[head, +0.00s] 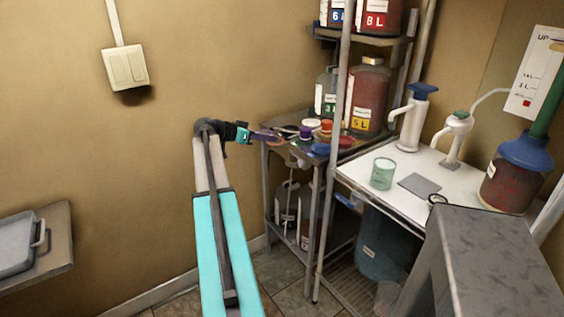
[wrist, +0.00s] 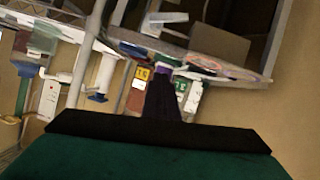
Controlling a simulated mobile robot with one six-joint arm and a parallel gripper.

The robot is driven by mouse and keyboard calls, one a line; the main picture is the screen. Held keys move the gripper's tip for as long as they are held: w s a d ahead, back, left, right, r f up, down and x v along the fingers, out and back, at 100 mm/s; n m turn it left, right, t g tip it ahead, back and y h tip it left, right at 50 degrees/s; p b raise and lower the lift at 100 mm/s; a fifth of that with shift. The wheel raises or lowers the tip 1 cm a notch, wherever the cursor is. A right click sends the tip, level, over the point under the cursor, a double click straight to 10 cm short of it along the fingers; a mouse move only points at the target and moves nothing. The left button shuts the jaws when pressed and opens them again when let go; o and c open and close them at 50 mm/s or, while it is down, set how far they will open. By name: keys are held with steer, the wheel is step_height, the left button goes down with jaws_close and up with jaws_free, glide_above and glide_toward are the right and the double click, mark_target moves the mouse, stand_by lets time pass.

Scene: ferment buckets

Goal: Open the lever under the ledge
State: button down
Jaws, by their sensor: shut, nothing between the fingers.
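My gripper (head: 274,137) is shut and empty at the front left edge of the small metal shelf's top (head: 278,148). Its dark tapered fingers (wrist: 163,95) also show in the wrist view, overlapping the shelf edge and bottles. A small pale piece (head: 296,161) shows just below that top, to the right of and a little lower than my gripper. A pale, bent piece (wrist: 166,18) shows beyond the shelf edge in the wrist view, which is turned nearly upside down. I cannot tell for sure that either piece is the lever, or its position.
An upright metal post (head: 339,130) stands right of my gripper. A white table (head: 410,165) with a glass (head: 384,173) and pumps is farther right. Open wall lies to the left.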

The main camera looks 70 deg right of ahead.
steer(key=n+g+h+b, duration=0.1)
steer(key=n+h+b, duration=0.1)
glide_toward(293, 164)
steer(key=w+r, duration=0.2)
steer(key=w, duration=0.2)
steer(key=shift+w+d+f, duration=0.2)
steer(key=shift+w+f, duration=0.1)
steer(key=p+x, duration=0.2)
steer(key=x, duration=0.8)
steer(key=shift+f, duration=0.15)
steer(key=shift+a+f+b, duration=0.1)
steer(key=shift+f+b, duration=0.35)
steer(key=shift+b, duration=0.75)
steer(key=shift+w+r, duration=0.1)
